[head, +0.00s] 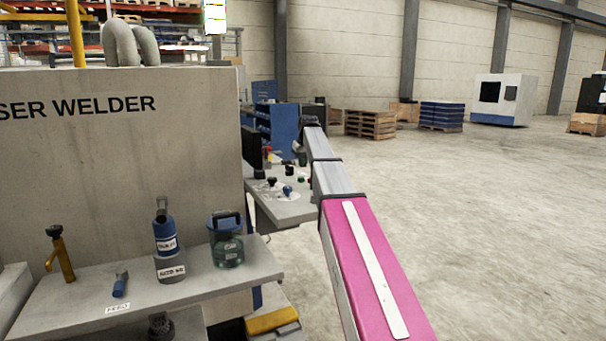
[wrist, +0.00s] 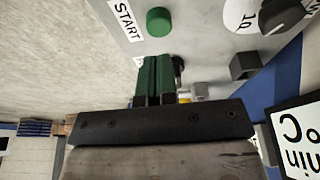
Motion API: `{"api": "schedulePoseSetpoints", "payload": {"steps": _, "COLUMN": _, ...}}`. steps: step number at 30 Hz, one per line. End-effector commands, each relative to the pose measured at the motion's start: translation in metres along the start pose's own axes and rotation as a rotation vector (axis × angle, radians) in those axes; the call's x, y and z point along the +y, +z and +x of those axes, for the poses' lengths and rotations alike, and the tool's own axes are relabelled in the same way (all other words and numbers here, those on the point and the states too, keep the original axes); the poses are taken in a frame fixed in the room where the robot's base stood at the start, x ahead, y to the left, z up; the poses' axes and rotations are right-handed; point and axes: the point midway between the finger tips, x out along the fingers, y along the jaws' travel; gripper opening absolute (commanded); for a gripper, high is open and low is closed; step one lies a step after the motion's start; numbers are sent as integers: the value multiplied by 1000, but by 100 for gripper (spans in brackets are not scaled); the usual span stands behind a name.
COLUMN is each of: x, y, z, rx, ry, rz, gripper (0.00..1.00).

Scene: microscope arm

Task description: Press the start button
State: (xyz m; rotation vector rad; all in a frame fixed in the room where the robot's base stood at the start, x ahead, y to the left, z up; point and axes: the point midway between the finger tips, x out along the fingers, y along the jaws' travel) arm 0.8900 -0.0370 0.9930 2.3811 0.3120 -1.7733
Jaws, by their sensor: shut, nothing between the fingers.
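The start button is a round green button (wrist: 159,21) on a grey panel, beside a white label reading START (wrist: 127,20), at the top of the wrist view. My gripper (wrist: 156,64) has green fingers, shut side by side with nothing held. In the wrist view the fingertips show below the green button, with bare panel visible between them in the picture. I cannot tell how far the tips stand off the panel. In the head view the grey control panel (head: 283,208) is partly hidden behind my arm.
A black rotary knob (wrist: 284,14) and a dark square part (wrist: 244,65) sit right of the button. In the head view a shelf (head: 190,291) holds a blue bottle (head: 166,240) and a jug (head: 226,243). The floor at right is open.

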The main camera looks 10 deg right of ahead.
Motion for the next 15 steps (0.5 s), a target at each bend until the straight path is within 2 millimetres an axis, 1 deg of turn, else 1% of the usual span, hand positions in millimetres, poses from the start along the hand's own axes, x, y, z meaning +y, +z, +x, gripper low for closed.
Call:
{"api": "schedulePoseSetpoints", "payload": {"steps": 1, "x": 0, "y": 0, "z": -12, "rx": 3, "ry": 1, "rz": 0, "gripper": 0}}
{"api": "schedulePoseSetpoints", "payload": {"steps": 3, "x": 0, "y": 0, "z": -27, "rx": 3, "ry": 1, "rz": 0, "gripper": 0}}
{"api": "schedulePoseSetpoints", "payload": {"steps": 7, "x": 0, "y": -1, "z": -51, "rx": 3, "ry": 1, "rz": 0, "gripper": 0}}
{"api": "schedulePoseSetpoints", "payload": {"steps": 10, "x": 0, "y": -1, "z": -64, "rx": 3, "ry": 1, "rz": 0, "gripper": 0}}
{"api": "schedulePoseSetpoints", "payload": {"steps": 15, "x": 0, "y": -1, "z": -77, "rx": 3, "ry": 0, "rz": 0, "gripper": 0}}
